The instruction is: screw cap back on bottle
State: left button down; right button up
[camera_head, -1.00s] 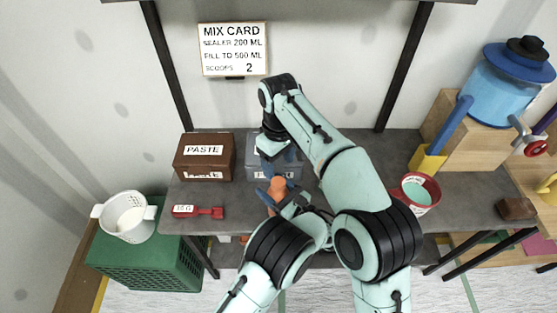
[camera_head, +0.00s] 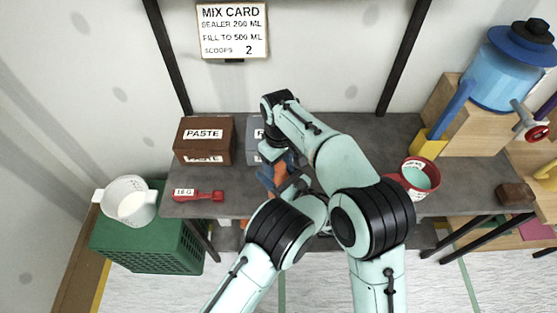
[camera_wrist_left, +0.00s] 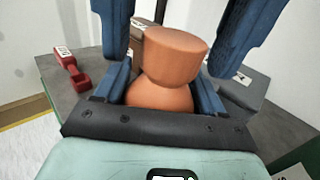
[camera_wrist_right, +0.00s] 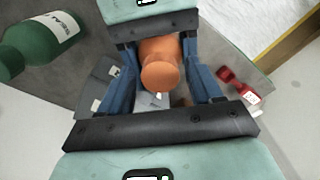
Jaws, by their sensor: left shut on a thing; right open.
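An orange bottle (camera_head: 270,177) stands out between my two grippers in the head view. In the left wrist view its rounded body (camera_wrist_left: 160,97) lies between the fingers of my left gripper (camera_wrist_left: 163,85), which is shut on it. A wider orange cap-like top (camera_wrist_left: 175,52) sits above the narrow neck; I cannot tell whether it is tight. My right gripper (camera_head: 281,160) is open above, its fingers on either side of the top. The right wrist view shows the orange top (camera_wrist_right: 160,74) between those fingers, with gaps at both sides.
A green bottle (camera_wrist_right: 38,42) with a SEAL label shows in the right wrist view. On the grey table are a brown PASTE box (camera_head: 204,140), a red scoop (camera_head: 205,196) and a red bucket (camera_head: 421,166). A white jug (camera_head: 128,198) stands left on a green crate (camera_head: 150,255).

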pick_arm(q)
jog(key=shift+f, duration=0.1)
pick_arm(e)
jog(key=c, duration=1.1)
jog(key=o, duration=1.3)
jog(key=shift+c, duration=0.2)
jog(key=shift+r, duration=0.1)
notch_tip(320, 180, up, 12)
pick_arm(q)
grip_release()
jog(key=shift+s, duration=0.1)
